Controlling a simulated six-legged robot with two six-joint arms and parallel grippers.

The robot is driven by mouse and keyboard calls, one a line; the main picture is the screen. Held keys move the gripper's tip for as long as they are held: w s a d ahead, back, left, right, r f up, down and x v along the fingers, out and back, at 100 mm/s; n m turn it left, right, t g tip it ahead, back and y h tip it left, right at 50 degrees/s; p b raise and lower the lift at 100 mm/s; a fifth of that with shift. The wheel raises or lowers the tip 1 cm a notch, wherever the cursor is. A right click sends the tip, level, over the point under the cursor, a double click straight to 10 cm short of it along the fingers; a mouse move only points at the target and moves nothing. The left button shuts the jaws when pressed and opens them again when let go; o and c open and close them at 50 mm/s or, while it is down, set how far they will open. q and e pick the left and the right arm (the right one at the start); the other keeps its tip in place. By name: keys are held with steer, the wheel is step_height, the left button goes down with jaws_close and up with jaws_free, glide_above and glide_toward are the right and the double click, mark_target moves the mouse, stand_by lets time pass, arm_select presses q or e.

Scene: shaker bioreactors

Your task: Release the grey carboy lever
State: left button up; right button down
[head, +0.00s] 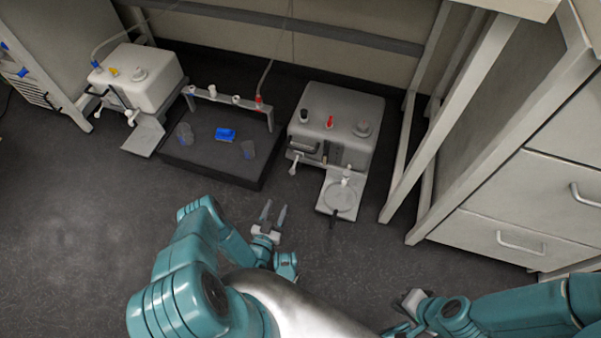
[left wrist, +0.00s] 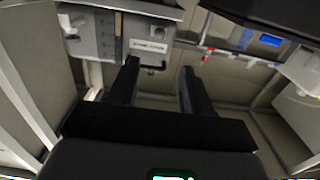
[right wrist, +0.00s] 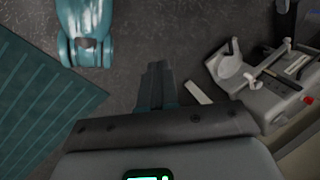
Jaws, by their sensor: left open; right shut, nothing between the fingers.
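The grey carboy (head: 345,110) stands on the floor right of centre, with a red part on top. A small white lever (head: 294,166) hangs at its front left. A pale tray (head: 340,205) with a round dish sticks out in front. My left gripper (head: 273,217) is open and empty, apart from the carboy, to the front left of it. The left wrist view shows the grey carboy (left wrist: 155,35) beyond the spread fingers. My right gripper (head: 410,298) is low at the right; the right wrist view shows its fingers (right wrist: 158,70) shut and empty, apart from the carboy (right wrist: 285,100).
A dark shaker platform (head: 215,165) with a blue item (head: 225,134) stands left of the grey carboy. A white carboy (head: 140,75) stands further left. A table frame leg (head: 440,130) and drawers (head: 520,220) are at the right. Floor at the left is clear.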

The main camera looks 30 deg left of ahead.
arm_select(q)
steer(key=b+x, duration=0.6)
steer(key=x, duration=1)
steer(key=shift+w+r, duration=0.1)
arm_select(e)
steer(key=w+d+f+t, duration=0.1)
steer(key=w+f, duration=0.3)
steer(key=f, duration=0.2)
steer(key=shift+w+f+t, duration=0.2)
steer(key=shift+t, duration=0.2)
arm_select(q)
jaws_close()
